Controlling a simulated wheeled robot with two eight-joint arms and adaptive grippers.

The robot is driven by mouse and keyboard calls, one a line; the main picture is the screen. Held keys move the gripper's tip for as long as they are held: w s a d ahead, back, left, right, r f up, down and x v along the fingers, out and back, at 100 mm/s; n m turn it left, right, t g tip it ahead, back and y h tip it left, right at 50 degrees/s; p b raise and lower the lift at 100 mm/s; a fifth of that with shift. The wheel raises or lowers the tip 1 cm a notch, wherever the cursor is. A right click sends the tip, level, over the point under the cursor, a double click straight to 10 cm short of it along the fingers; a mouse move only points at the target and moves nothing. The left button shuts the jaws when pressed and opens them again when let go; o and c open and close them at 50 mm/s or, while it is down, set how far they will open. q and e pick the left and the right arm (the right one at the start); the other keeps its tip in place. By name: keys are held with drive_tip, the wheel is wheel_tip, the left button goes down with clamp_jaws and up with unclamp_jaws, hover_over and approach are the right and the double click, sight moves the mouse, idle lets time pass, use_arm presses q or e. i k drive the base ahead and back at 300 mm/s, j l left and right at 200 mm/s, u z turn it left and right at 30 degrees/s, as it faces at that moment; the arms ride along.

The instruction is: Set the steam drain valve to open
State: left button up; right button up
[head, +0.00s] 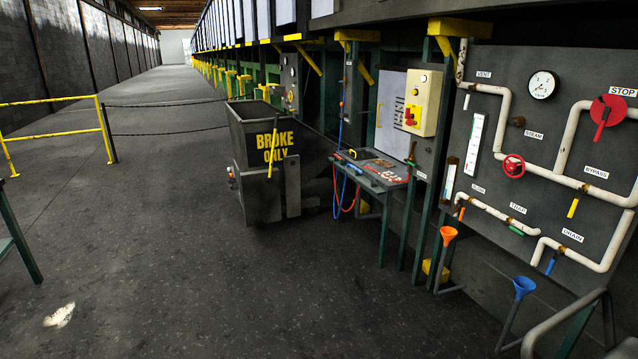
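The valve panel (540,130) fills the right side of the head view. The DRAIN label (572,235) is at its lower part, above a white pipe (585,258). A small blue lever (551,265) hangs down from this pipe below the label, roughly crosswise to the pipe run. A blue funnel (523,285) stands below and left of it. Neither of my grippers is in view.
Other panel controls are a red STEAM handwheel (513,166), green TRAP lever (517,231), yellow BYPASS lever (573,208) and red STOP lever (602,122). A tool bench (372,170) and dark BROKE ONLY bin (262,190) stand left. Floor ahead is open.

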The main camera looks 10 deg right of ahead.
sight(552, 263)
drive_tip(key=i+z, duration=0.2)
drive_tip(key=i, duration=0.3)
drive_tip(key=i+j+z, duration=0.25)
drive_tip(key=i, duration=0.25)
drive_tip(key=i+l+z, duration=0.2)
drive_tip(key=z, duration=0.25)
drive_tip(key=i+l+z, duration=0.1)
drive_tip(key=i+z, duration=0.55)
drive_tip(key=z, duration=0.2)
drive_tip(key=i+z, duration=0.25)
drive_tip(key=z, duration=0.2)
drive_tip(key=i+j+z, duration=0.25)
drive_tip(key=i+z, duration=0.15)
drive_tip(key=i, duration=0.3)
